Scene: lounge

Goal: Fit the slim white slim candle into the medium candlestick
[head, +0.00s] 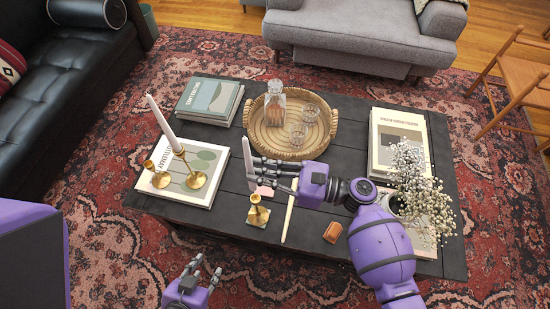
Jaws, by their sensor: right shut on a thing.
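My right gripper (264,170) is shut on a slim white candle (247,155), held upright above the dark coffee table. A brass candlestick (257,212) stands empty on the table, below and slightly right of the candle and apart from it. Another brass candlestick (194,179) on the left book bears a tilted-looking white candle (163,123). A shorter, empty brass candlestick (160,179) stands beside it. By apparent height the one on the bare table looks medium, but I cannot be sure. My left gripper (204,272) is open and empty in front of the table.
A cream candle (289,215) lies right of the front candlestick. A round wicker tray (328,112) with decanter and glasses is behind. Books (205,112) and white flowers (417,180) flank the table.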

